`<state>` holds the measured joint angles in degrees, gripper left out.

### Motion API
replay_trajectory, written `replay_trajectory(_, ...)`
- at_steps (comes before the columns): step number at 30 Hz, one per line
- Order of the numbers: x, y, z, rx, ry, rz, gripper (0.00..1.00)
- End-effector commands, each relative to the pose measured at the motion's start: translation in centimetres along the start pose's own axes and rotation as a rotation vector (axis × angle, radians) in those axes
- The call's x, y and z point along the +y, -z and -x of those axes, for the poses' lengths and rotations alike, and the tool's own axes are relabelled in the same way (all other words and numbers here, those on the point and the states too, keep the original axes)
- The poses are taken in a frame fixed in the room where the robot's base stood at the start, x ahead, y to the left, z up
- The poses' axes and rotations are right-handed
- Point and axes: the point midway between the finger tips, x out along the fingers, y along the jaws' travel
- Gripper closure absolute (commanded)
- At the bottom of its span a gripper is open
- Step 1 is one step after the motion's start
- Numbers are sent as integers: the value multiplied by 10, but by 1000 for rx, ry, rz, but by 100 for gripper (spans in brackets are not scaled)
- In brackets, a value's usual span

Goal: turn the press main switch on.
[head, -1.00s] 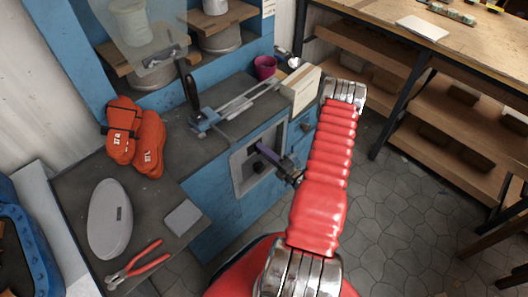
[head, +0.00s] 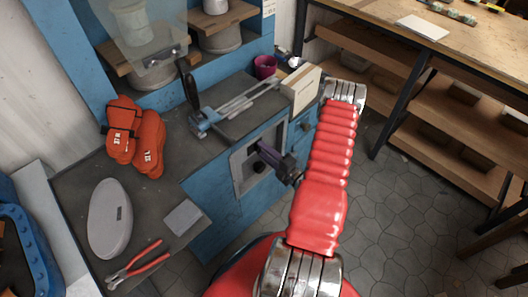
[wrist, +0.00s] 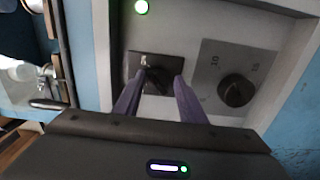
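The press main switch (wrist: 156,80) is a black knob on a dark square plate in the grey control panel, seen close in the wrist view.
A second black dial (wrist: 236,90) with a number scale sits right of the switch. Above the panel, the bench carries a lever tool (head: 200,118), a cream box (head: 301,89) and a magenta cup (head: 265,67).

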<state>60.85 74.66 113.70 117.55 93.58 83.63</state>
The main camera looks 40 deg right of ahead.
Motion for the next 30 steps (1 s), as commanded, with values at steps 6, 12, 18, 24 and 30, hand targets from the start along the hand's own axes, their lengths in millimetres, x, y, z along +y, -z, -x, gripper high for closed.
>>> replay_trajectory(6,0,0,0,0,-1,1,53)
replay_trajectory(12,1,0,0,3,-4,2,53)
replay_trajectory(18,2,0,7,1,-4,2,53)
replay_trajectory(24,1,0,27,0,-4,2,53)
replay_trajectory(30,1,0,54,0,-3,1,53)
